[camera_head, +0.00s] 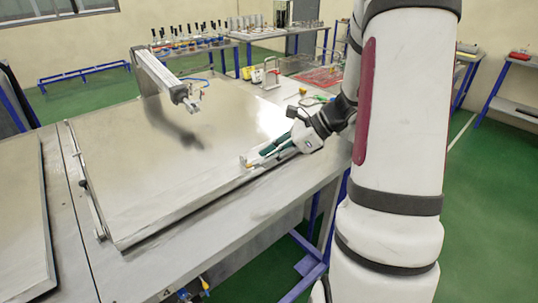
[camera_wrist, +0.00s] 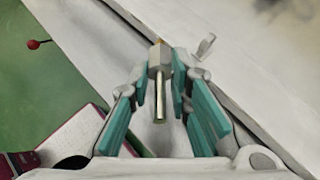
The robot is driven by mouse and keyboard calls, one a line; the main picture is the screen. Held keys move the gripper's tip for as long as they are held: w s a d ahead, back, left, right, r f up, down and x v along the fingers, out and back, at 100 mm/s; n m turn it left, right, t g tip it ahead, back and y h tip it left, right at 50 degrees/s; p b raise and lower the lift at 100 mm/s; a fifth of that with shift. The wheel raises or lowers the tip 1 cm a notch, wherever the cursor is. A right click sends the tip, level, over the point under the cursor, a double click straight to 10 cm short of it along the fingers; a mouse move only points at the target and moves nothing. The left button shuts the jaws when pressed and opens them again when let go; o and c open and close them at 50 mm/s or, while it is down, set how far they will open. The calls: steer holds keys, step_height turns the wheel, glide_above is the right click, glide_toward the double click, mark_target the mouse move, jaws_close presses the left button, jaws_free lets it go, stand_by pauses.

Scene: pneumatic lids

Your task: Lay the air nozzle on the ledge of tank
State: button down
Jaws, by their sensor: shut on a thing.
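The air nozzle (camera_wrist: 160,92) is a slim metal tube with a grey block and a small brass tip at its far end. My gripper (camera_wrist: 161,82) is shut on it, with teal pads on both sides. In the head view my gripper (camera_head: 262,157) is at the right front edge of the large metal lid (camera_head: 150,165), with the nozzle's grey end (camera_head: 246,162) just past the fingertips. The tank's pale grey ledge (camera_head: 222,202) runs along that edge, under my gripper. I cannot tell whether the nozzle touches the ledge.
A pneumatic cylinder arm (camera_head: 160,74) reaches over the lid from the back. A small upright tab (camera_wrist: 205,46) stands near the lid edge. A red knob (camera_wrist: 34,44) shows over the green floor. A red rack (camera_head: 322,75) and loose items lie at the back right.

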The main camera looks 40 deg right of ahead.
steer(key=shift+f+b, duration=2.9)
steer(key=shift+f, duration=1.7)
steer(key=c, duration=1.4)
jaws_free()
steer(key=shift+p+v, duration=2.15)
steer(key=shift+v, duration=1.35)
steer(key=v, duration=1.2)
